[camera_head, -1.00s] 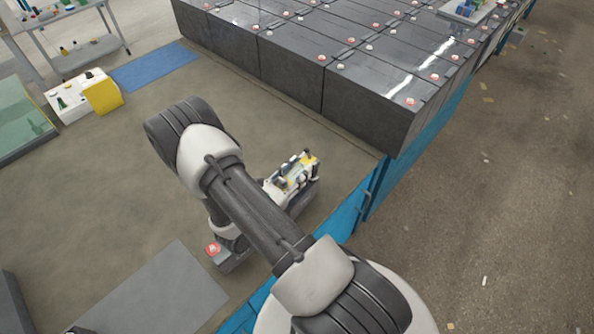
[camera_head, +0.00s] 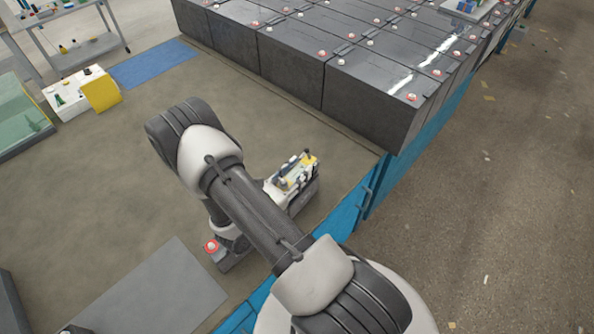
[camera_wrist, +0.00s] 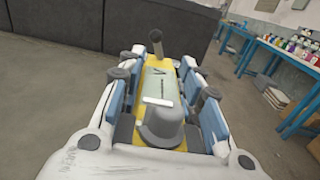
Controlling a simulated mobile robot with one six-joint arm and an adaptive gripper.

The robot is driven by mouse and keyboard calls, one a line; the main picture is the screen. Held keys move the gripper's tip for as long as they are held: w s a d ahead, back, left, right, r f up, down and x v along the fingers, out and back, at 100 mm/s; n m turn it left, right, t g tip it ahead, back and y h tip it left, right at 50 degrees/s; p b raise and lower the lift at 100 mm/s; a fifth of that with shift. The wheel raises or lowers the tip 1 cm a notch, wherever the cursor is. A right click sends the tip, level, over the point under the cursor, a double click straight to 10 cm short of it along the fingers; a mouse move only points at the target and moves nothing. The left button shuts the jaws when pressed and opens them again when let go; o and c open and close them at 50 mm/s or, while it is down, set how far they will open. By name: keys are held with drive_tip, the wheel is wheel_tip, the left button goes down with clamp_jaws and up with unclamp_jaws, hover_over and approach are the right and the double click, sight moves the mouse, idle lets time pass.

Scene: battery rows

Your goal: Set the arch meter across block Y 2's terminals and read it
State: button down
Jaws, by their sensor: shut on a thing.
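In the wrist view my gripper (camera_wrist: 163,92) is shut on a yellow and pale-green device with a dark knob and a short dark post, which looks like the arch meter (camera_wrist: 160,84). In the head view my gripper (camera_head: 295,178) holds this meter (camera_head: 297,168) low above the grey-brown surface, in front of the block row and apart from it. The dark blocks (camera_head: 365,104) stand in rows at the top, with red and white terminals on their tops. I cannot read any block label, so I cannot tell which is Y 2. The meter's reading is not legible.
A blue edge rail (camera_head: 347,212) runs along the right of the surface. A blue mat (camera_head: 153,64), a white and yellow box (camera_head: 84,95) and a grey plate (camera_head: 160,292) lie at left. A tray (camera_head: 470,9) sits on the far blocks.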

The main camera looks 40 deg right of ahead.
sight(297, 172)
drive_tip(key=shift+f, duration=0.15)
drive_tip(key=c, duration=1.1)
unclamp_jaws()
drive_tip(key=shift+o, duration=0.2)
wheel_tip(297, 172, up, 10)
drive_tip(key=shift+r, duration=0.1)
